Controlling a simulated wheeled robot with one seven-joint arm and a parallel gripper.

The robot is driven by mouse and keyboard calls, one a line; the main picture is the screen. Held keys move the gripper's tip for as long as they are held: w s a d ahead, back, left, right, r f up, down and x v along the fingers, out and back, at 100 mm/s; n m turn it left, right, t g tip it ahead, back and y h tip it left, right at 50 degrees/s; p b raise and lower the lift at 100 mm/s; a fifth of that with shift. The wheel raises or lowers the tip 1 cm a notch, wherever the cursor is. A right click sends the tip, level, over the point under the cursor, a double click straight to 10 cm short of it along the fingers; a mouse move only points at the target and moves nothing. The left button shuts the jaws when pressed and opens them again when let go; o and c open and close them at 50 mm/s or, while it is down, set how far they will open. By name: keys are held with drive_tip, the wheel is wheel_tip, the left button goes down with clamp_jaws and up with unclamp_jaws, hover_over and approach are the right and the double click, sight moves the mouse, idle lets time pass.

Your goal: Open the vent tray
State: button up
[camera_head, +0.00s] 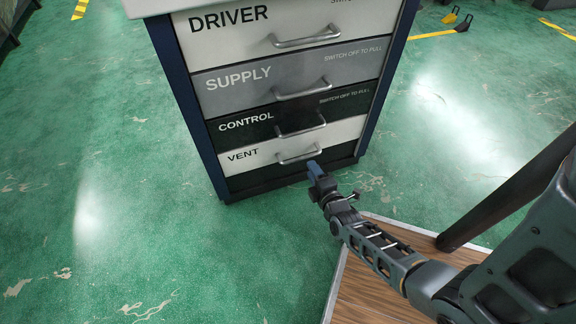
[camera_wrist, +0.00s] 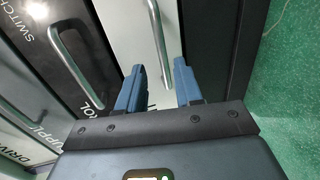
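The vent tray (camera_head: 243,158) is the lowest labelled drawer in the cabinet, with a white front and a silver bar handle (camera_head: 298,157). Its front looks flush with the cabinet. My gripper (camera_head: 315,168) is low in front of this drawer, by the right part of the handle. In the wrist view my gripper (camera_wrist: 159,65) has its two blue fingers apart with nothing held. The vent handle (camera_wrist: 157,38) runs toward the gap between the fingers; I cannot tell whether they touch it. The label is mostly hidden behind the left finger.
Above the vent tray are the control drawer (camera_head: 233,127), supply drawer (camera_head: 225,92) and driver drawer (camera_head: 235,38), all looking shut, each with a bar handle. The control handle (camera_wrist: 78,60) lies left of my fingers. Green floor is clear left of the cabinet. A wooden platform (camera_head: 360,290) lies at lower right.

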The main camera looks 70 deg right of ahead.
sight(304, 156)
drive_tip(key=shift+b+x, duration=2.05)
drive_tip(key=shift+x, duration=2.05)
drive_tip(key=shift+f, duration=0.1)
drive_tip(key=shift+a, duration=0.1)
clamp_jaws()
